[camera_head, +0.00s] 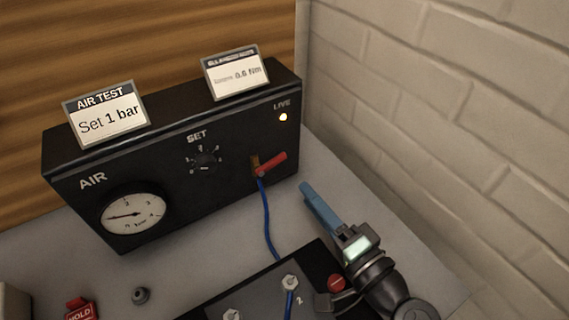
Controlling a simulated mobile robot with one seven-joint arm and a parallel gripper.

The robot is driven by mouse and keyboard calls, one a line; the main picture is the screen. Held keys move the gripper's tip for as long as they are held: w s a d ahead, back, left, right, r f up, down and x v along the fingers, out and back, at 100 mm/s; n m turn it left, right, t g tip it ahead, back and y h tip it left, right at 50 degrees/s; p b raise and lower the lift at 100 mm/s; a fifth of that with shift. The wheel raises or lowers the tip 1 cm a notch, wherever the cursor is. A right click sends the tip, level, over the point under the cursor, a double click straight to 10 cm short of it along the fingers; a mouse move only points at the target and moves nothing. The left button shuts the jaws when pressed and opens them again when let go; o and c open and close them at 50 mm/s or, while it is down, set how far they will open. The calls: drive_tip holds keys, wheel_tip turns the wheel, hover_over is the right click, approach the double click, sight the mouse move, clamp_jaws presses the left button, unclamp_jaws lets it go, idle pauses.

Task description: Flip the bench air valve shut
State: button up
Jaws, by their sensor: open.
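The air valve has a red lever (272,164) on a brass body, low on the right of the black air box's front. The lever points right and slightly up, tilted from horizontal. A blue hose (268,225) runs down from the valve. My gripper (312,196) is to the right of and below the lever, apart from it, with its blue fingers pointing up and left. It is open and nothing shows between the fingers, which overlap in this view.
The black air box (115,180) has a lit LIVE lamp (283,117) and a gauge (133,216) with its needle pointing left. A dark fixture (262,298) with hose fittings and a red button (336,283) lies in front. A brick wall (450,110) stands right.

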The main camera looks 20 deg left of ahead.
sight(280, 162)
drive_tip(key=p+x, duration=0.1)
drive_tip(key=x, duration=0.8)
drive_tip(key=shift+w+a, duration=0.2)
drive_tip(key=shift+a, duration=0.05)
clamp_jaws()
